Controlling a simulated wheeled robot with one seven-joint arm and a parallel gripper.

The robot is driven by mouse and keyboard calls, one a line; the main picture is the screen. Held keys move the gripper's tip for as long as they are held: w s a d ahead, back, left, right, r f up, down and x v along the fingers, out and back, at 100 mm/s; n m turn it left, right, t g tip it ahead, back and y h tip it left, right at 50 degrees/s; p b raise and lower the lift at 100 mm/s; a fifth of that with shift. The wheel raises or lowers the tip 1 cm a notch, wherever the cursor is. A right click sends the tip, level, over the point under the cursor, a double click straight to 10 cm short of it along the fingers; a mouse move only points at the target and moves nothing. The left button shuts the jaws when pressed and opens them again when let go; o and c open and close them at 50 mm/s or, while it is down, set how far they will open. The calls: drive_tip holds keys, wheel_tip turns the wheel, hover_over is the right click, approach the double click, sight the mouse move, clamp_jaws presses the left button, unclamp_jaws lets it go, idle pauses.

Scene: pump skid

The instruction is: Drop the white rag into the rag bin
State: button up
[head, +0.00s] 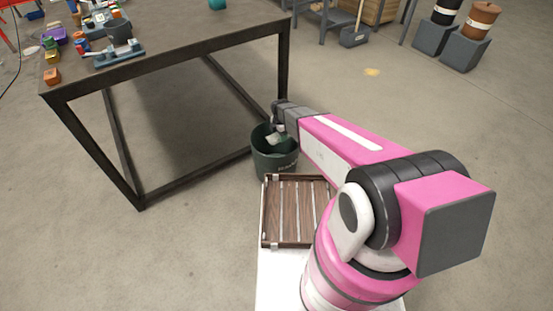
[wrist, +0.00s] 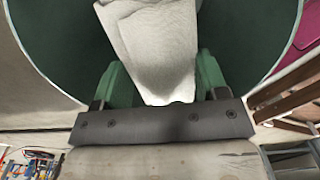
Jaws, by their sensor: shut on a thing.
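The white rag (wrist: 152,45) hangs from my gripper (wrist: 160,85), between its two green fingers, in the wrist view. In the head view the rag (head: 275,139) shows as a small pale patch at the mouth of the dark green rag bin (head: 275,162). The bin stands on the floor by the table's near right leg. In the wrist view the bin's green wall (wrist: 60,50) surrounds the rag on both sides. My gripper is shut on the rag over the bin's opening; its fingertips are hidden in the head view. I cannot tell whether the rag touches the bin's bottom.
A dark metal table (head: 190,45) with several small items on its left end stands behind and left of the bin. A slatted wooden tray (head: 292,232) lies close in front of the bin. Drums (head: 474,22) stand far right. Floor to the right is mostly clear.

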drive_tip(key=o, duration=1)
wheel_tip(320, 180, up, 11)
drive_tip(key=shift+f, duration=0.1)
